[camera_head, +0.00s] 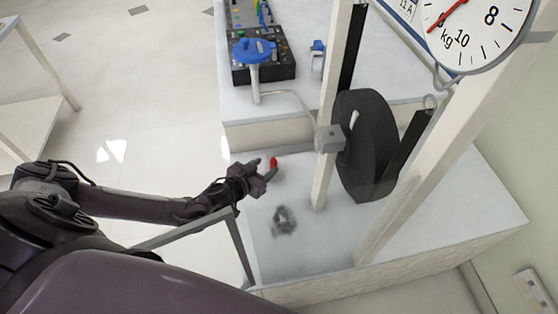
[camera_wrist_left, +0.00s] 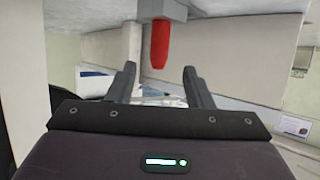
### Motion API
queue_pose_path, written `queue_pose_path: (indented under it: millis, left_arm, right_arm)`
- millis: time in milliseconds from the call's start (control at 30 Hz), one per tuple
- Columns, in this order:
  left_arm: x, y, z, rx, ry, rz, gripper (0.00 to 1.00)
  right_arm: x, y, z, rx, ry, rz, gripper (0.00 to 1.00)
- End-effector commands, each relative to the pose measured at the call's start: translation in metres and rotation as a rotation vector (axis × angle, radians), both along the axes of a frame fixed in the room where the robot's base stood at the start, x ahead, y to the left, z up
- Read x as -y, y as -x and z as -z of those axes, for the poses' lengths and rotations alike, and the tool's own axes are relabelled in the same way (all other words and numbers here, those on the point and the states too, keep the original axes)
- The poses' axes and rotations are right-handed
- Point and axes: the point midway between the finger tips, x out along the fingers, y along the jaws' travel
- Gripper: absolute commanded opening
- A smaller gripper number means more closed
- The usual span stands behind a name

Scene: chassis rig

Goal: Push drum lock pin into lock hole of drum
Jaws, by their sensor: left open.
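The drum (camera_head: 365,145) is a thick black disc standing upright between pale posts in the head view. A red piece, apparently the drum lock pin's handle (camera_head: 273,162), shows by my left gripper (camera_head: 263,169). In the left wrist view the red handle (camera_wrist_left: 160,45) hangs from a grey block (camera_wrist_left: 163,10), in line with the gap between my fingers. My left gripper (camera_wrist_left: 160,70) is open, a finger on either side of that line, with nothing held. The lock hole cannot be made out. My right gripper is out of view.
A pale post (camera_head: 325,170) with a grey box (camera_head: 330,138) stands between my left gripper and the drum. A round dial scale (camera_head: 478,30) hangs at the upper right. A control box (camera_head: 262,66) and blue-topped stand (camera_head: 254,52) are on the far bench.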

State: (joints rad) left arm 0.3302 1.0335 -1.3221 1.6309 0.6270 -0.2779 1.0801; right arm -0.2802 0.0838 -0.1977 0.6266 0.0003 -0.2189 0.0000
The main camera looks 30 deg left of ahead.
Motion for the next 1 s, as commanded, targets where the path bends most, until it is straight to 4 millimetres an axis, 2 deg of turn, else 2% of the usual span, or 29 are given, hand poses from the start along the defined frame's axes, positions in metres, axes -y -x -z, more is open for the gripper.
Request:
queue_pose_path:
  millis: [133,300,500,733,767,1000]
  left_arm:
    - [0.003,-0.015,0.007,0.001,-0.001,0.002,0.47]
    - [0.008,-0.035,0.02,0.002,-0.003,0.002,0.47]
    - [0.009,-0.054,0.029,0.0,-0.003,0.001,0.47]
    - [0.009,-0.055,0.03,-0.002,-0.002,0.001,0.47]
    - [0.009,-0.055,0.03,-0.002,-0.002,0.001,0.45]
    - [0.009,-0.054,0.03,-0.001,-0.002,0.001,0.14]
  right_arm:
    - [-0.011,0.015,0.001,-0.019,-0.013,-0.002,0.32]
    - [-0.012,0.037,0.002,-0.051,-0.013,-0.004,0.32]
    - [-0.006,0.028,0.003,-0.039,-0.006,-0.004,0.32]
    - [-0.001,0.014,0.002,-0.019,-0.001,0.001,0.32]
    - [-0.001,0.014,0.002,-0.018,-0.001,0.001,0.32]
    - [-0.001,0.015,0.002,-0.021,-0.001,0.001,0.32]
